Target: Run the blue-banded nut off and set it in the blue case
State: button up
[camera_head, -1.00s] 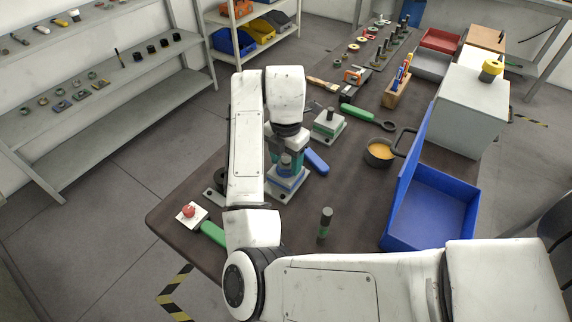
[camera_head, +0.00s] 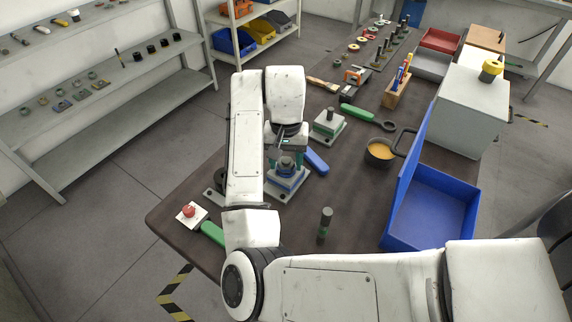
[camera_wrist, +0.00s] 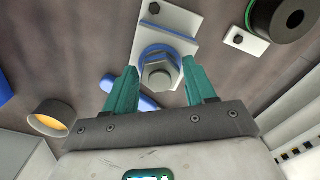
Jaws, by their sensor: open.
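The blue-banded nut (camera_wrist: 158,68) is a grey hex nut with a blue ring at its base. It sits around an upright bolt on a blue-edged plate (camera_wrist: 172,27); in the head view the nut (camera_head: 286,165) is partly hidden by my gripper. My gripper (camera_wrist: 159,72) is open, its teal fingers on either side of the nut with gaps showing; it also shows in the head view (camera_head: 287,148). The blue case (camera_head: 432,212) stands open and empty-looking at the table's right, its lid raised on the left side.
A second bolt stand (camera_head: 328,125) is behind the nut's stand. A green-handled wrench (camera_head: 358,111), a pot (camera_head: 379,153), a dark upright cylinder (camera_head: 325,222) and a red button (camera_head: 189,210) are on the table. The table between stand and case is mostly bare.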

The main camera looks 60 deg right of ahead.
jog(key=m, duration=0.5)
jog(key=shift+r+p, duration=0.15)
jog(key=shift+p, duration=0.25)
